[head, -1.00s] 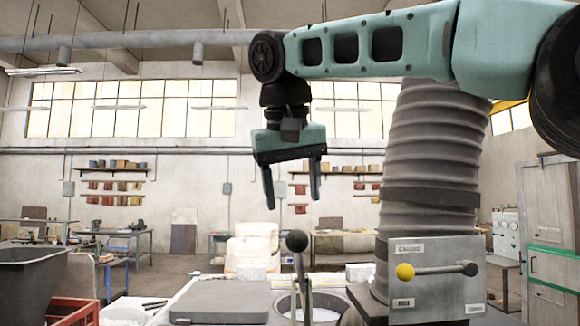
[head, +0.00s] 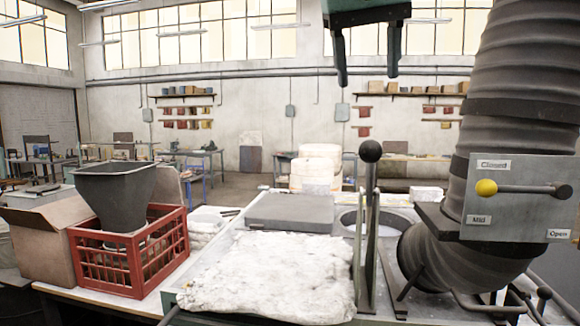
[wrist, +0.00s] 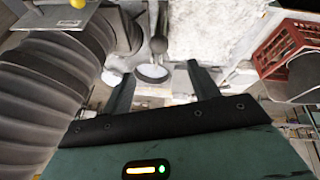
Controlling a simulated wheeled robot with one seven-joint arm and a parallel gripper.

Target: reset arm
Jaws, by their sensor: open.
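My gripper (head: 367,80) hangs at the top of the head view, its two dark fingers pointing down and spread apart, with nothing between them. Only its lower end shows there; the rest of the arm is out of frame. In the wrist view the two fingers of my gripper (wrist: 160,72) are also apart and empty. Beyond them lie a round opening (wrist: 152,72) and a black ball-topped lever (wrist: 158,44), both well below and apart from the fingers. No ladle can be made out.
The ball-topped lever (head: 370,152) stands upright on the worktop beside a grey lid (head: 290,212) and a rough white slab (head: 262,275). A thick ribbed duct (head: 520,80) with a yellow-knobbed handle (head: 487,187) rises at right. A red crate (head: 130,262) holds a dark hopper (head: 115,190) at left.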

